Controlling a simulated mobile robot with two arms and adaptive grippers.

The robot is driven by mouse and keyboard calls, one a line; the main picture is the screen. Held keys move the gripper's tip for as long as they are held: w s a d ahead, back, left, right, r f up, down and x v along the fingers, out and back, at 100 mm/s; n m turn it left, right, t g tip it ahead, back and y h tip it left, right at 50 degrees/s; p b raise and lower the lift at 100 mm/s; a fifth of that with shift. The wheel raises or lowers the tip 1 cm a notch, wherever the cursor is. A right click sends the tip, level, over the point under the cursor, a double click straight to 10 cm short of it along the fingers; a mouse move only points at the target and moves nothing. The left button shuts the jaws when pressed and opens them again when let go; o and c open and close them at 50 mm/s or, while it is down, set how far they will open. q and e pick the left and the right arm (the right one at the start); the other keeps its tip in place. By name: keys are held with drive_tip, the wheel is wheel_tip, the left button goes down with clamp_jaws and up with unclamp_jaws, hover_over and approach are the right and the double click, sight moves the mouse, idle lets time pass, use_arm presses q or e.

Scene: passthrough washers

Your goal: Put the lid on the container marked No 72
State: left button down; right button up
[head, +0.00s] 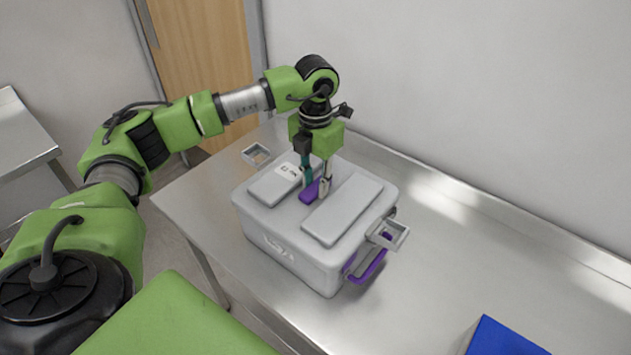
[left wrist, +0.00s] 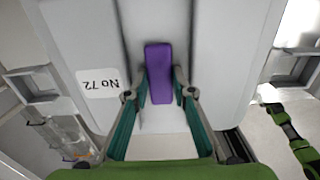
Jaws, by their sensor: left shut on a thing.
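The grey lid (head: 343,210) has two raised panels, a purple grip bar (head: 310,193) and a white label. The label reads No 72 in the left wrist view (left wrist: 98,82), upside down. The lid appears level on top of the grey container (head: 290,255); I cannot tell whether it is fully seated. The container's front has a faint white marking. My left gripper (head: 316,187) points down and is shut on the purple bar, which shows between its fingers in the left wrist view (left wrist: 158,75). My right gripper is not in view.
Open grey latch frames stick out at the container's left (head: 257,155) and right (head: 388,233). A purple side handle (head: 368,268) is below the right one. The steel table (head: 470,250) is clear to the right, except for a blue object (head: 503,338) at the bottom edge.

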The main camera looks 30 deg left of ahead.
use_arm(q)
drive_tip(key=shift+r, duration=0.1)
drive_tip(key=c, duration=1.6)
unclamp_jaws()
drive_tip(key=shift+c, duration=0.2)
drive_tip(key=o, duration=0.4)
drive_tip(key=shift+o, duration=0.2)
drive_tip(key=shift+r+p, duration=2.15)
drive_tip(key=shift+r, duration=1.3)
